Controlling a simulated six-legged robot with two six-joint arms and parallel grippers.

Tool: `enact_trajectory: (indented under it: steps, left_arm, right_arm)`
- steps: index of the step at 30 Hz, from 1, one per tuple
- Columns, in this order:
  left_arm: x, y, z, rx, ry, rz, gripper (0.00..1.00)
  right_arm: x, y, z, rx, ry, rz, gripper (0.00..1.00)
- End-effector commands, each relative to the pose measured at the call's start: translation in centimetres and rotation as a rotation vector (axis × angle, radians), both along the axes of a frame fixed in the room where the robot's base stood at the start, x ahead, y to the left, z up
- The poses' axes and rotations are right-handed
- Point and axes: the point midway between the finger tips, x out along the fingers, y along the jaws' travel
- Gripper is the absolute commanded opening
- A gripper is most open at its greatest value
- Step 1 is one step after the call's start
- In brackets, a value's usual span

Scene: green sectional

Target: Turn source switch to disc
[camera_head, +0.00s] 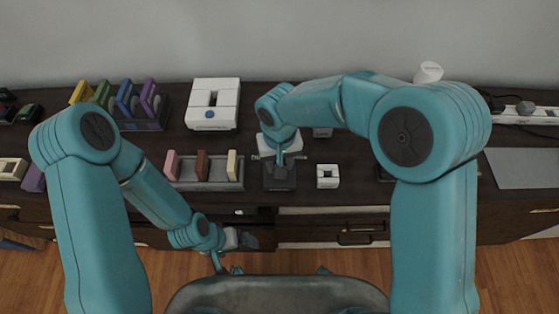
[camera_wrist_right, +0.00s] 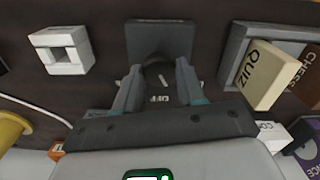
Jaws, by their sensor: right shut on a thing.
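The source switch (camera_head: 279,181) is a dark box on the dark cabinet top, in the middle of the head view. In the right wrist view the switch (camera_wrist_right: 160,36) has a dark round knob between my fingers, with a pale mark and an upside-down "OFF" label on its face. My right gripper (camera_head: 279,158) reaches down over it; in the wrist view the gripper (camera_wrist_right: 158,80) is shut on the knob. The fingers hide part of the knob and other labels. My left gripper (camera_head: 246,240) hangs empty before the cabinet front; its finger gap is unclear.
A grey tray (camera_head: 205,187) with pink, brown and cream cartridges is left of the switch. A small white block (camera_head: 327,176) is right of it. Behind are a white console (camera_head: 213,103) and a rack (camera_head: 143,125) of coloured cartridges. A grey panel (camera_head: 525,168) lies far right.

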Motion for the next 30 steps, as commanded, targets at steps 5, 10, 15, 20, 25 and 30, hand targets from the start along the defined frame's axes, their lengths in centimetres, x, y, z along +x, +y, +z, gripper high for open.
enact_trajectory:
  steps: [5, 10, 15, 20, 25, 30]
  left_arm:
    - [0.0, 0.0, -0.13, 0.0, 0.0, 0.0, 1.0]
    - [0.0, 0.0, -0.16, 0.0, 0.0, 0.0, 1.0]
    - [0.0, 0.0, -0.17, 0.0, 0.0, 0.0, 1.0]
    - [0.01, 0.0, -0.17, 0.0, 0.0, 0.0, 1.0]
    - [0.0, 0.0, -0.17, 0.0, 0.0, 0.0, 1.0]
    - [0.0, 0.0, -0.17, 0.0, 0.0, 0.0, 1.0]
  right_arm:
    - [0.05, 0.03, 0.1, 0.001, -0.002, 0.133, 0.09]
    - [0.05, 0.05, 0.14, 0.001, -0.003, 0.232, 0.09]
    - [0.06, 0.05, 0.15, 0.001, -0.003, 0.297, 0.09]
    - [0.07, 0.06, 0.17, 0.001, -0.004, 0.328, 0.09]
    - [0.08, 0.07, 0.18, 0.001, -0.004, 0.34, 0.09]
    - [0.1, 0.07, 0.19, 0.001, -0.005, 0.341, 0.09]
